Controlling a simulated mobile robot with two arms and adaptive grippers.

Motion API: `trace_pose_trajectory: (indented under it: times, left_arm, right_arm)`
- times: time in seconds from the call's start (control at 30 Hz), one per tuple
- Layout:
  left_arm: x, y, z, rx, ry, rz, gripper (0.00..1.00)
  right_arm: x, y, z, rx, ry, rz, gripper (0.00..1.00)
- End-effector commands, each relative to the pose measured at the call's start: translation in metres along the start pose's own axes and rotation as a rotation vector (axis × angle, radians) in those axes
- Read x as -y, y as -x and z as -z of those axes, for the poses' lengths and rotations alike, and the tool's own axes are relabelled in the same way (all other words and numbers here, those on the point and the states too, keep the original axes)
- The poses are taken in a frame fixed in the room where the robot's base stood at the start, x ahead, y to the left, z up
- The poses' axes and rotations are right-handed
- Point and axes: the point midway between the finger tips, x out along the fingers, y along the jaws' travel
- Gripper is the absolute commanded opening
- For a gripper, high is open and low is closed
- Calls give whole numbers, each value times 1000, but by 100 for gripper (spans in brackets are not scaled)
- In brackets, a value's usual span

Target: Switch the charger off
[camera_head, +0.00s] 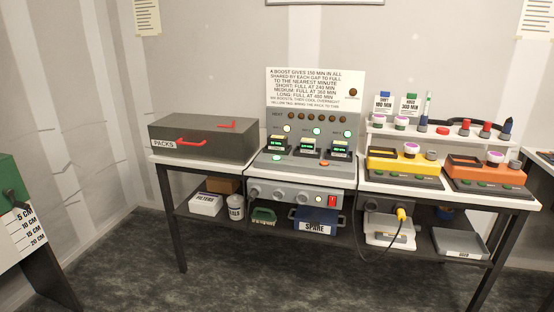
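The charger (264,167) is a grey unit in the middle of the bench, with a printed sign standing behind it. Three dark packs with green displays sit in it: a left one (278,145), a middle one (308,145) and a right one (341,148). Green-white lights glow above them. A grey front panel (284,195) below the bench top carries several round knobs, a small lit lamp (318,198) and a red switch (332,201) at its right end. The switch's position is too small to tell. Neither of my grippers shows.
A dark PACKS box (203,137) with red handles stands left of the charger. Yellow (402,162) and orange (487,174) devices stand right, before a white rack (440,134). The lower shelf holds a blue SPARE box (314,221) and tubs. Open floor (225,275) lies in front.

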Motion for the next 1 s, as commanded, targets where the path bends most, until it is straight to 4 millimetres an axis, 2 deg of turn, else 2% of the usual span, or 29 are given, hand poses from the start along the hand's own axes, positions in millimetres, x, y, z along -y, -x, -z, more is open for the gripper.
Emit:
trace_pose_trajectory:
  times: [0.23,0.37,0.5,0.57,0.77,1.0]
  left_arm:
    - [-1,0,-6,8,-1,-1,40]
    - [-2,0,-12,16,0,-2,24]
    - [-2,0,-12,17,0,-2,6]
    - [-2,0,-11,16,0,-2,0]
    - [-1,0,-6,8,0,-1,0]
    - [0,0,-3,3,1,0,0]
  right_arm:
    - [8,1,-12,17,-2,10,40]
    - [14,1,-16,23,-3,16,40]
    - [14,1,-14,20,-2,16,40]
    - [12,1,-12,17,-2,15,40]
    - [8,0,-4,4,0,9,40]
    - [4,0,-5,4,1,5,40]
